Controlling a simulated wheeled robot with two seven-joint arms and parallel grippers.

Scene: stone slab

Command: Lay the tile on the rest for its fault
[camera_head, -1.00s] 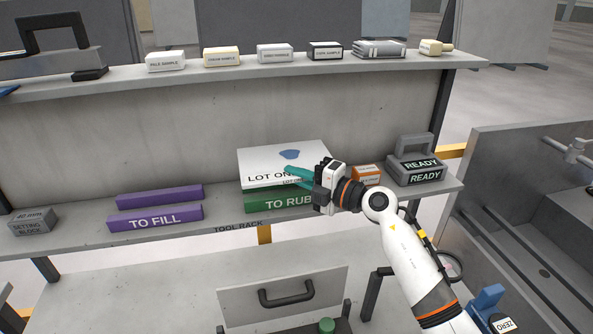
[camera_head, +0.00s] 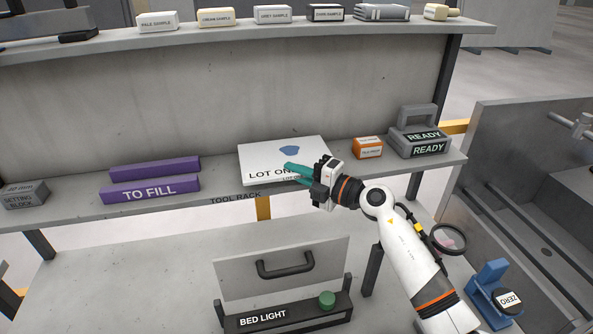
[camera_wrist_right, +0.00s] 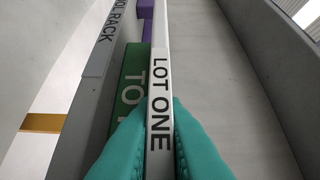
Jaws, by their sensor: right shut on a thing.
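The tile (camera_head: 258,152) is a white slab marked LOT ONE with a blue patch on its face. My right gripper (camera_head: 297,173) is shut on its front edge. In the right wrist view its teal fingers (camera_wrist_right: 158,142) pinch the labelled edge of the tile (camera_wrist_right: 158,60). A green rest (camera_wrist_right: 132,85) lies directly under the tile; only TO of its label shows there, and the head view hides it. Whether tile and green rest touch is unclear. The purple rest (camera_head: 152,190), marked TO FILL, is empty at left. My left gripper is not in view.
On the tool rack (camera_head: 226,205) stand an orange box (camera_head: 368,148) and the READY weights (camera_head: 417,148) at right, and the setting block (camera_head: 22,196) at far left. Several sample blocks (camera_head: 272,15) line the upper shelf. The bed light (camera_head: 285,314) is below.

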